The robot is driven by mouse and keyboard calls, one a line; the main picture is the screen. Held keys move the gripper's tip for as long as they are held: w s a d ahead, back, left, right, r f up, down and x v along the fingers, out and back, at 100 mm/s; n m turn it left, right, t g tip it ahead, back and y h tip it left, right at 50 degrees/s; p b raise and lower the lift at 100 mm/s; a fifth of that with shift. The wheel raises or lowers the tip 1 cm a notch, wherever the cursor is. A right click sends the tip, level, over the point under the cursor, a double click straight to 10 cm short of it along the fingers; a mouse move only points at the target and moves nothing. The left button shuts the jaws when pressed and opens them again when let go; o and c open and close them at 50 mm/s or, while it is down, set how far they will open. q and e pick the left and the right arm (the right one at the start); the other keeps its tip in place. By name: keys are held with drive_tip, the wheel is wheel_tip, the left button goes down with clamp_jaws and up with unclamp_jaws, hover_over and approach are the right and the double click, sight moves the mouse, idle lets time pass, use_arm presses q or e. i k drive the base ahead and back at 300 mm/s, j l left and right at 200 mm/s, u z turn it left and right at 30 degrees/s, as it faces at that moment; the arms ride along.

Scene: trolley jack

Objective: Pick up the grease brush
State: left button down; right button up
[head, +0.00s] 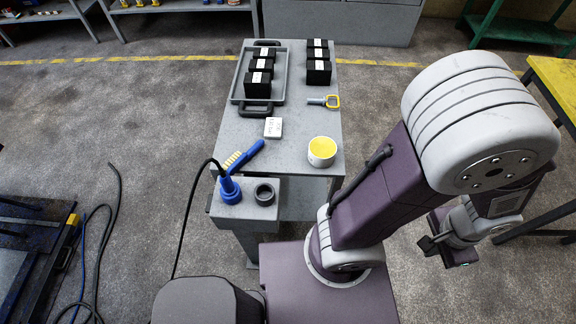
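The grease brush (253,151) has a blue handle and pale yellow bristles. It lies at the left edge of the grey table, just behind a blue tool with a black cable. Whether the two touch, I cannot tell. My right arm reaches in at the right, and its dark gripper (450,250) hangs low over the floor, well away from the brush. Its fingers are too small and dark to show whether they are open. My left gripper is not in view.
The blue corded tool (230,190) stands in a grey holder box (243,211) beside an empty dark ring.

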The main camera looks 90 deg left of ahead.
sight(238, 160)
drive_tip(key=i+j+z, duration=0.25)
drive_tip(key=z, duration=0.15)
drive_tip(key=i+j+z, duration=0.15)
drive_tip(key=j+z, duration=0.2)
drive_tip(key=i+j+z, duration=0.15)
drive_tip(key=j+z, duration=0.25)
drive_tip(key=i+j+z, duration=0.1)
drive_tip(key=j+z, duration=0.6)
drive_tip(key=z, duration=0.2)
drive_tip(key=k+j+z, duration=0.1)
drive_tip(key=j+z, duration=0.2)
drive_tip(key=z, duration=0.15)
drive_tip(key=k+j+z, duration=0.15)
drive_tip(key=j+z, duration=0.15)
drive_tip(key=z, duration=0.2)
drive_tip(key=k+j+z, duration=0.15)
drive_tip(key=z, duration=0.35)
drive_tip(key=k+j+z, duration=0.2)
drive_tip(key=z, duration=0.25)
drive_tip(key=l+z, duration=0.1)
drive_tip(key=z, duration=0.3)
drive_tip(key=l+z, duration=0.1)
drive_tip(key=z, duration=0.35)
drive_tip(key=l+z, duration=0.15)
drive_tip(key=z, duration=0.25)
